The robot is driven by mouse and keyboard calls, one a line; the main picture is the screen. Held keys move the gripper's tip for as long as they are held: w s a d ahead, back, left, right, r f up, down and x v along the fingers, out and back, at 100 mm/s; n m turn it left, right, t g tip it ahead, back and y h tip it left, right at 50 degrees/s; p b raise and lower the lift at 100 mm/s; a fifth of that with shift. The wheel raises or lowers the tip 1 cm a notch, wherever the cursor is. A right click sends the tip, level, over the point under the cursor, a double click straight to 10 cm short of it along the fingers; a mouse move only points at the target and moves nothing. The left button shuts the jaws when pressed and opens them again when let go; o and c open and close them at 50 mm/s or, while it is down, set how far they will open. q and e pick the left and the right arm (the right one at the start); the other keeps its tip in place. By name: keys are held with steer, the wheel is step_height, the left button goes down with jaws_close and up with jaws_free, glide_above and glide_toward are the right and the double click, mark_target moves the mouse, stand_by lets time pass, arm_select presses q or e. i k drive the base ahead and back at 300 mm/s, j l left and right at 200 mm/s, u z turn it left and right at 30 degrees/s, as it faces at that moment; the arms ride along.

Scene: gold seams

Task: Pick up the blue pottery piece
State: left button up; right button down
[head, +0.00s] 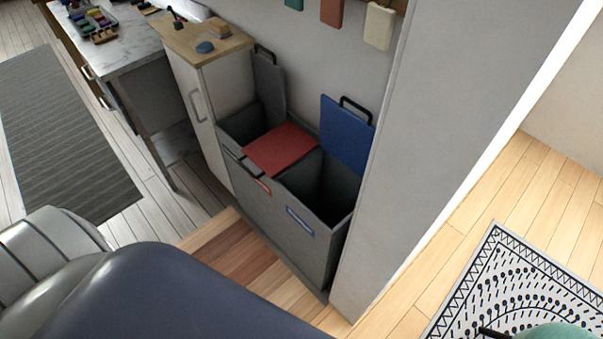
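A small blue-grey piece (205,47), which looks like the blue pottery piece, lies on the wooden top (180,40) of a narrow white cabinet (201,105) at the upper left. A brown, rounded piece (220,30) lies just behind it, to its right. The blue piece is small in the picture, so its exact shape is hard to tell. Neither of my grippers shows in the head view.
A grey sorting bin (262,215) stands right of the cabinet, with a red lid (282,149) lying flat and a blue lid (346,134) raised. A marble-topped counter (130,45) is on the left. A pale wall end (440,140) blocks the right. A patterned rug (515,290) lies lower right.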

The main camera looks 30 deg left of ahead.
mark_target(205, 47)
steer(key=u, duration=1.45)
steer(key=i+j+z, duration=0.1)
steer(key=i+j, duration=0.35)
steer(key=i+j+z, duration=0.1)
steer(key=i+j, duration=0.3)
steer(key=j, duration=0.2)
steer(key=i+j, duration=0.4)
steer(key=j, duration=0.15)
steer(key=i+l+z, duration=0.05)
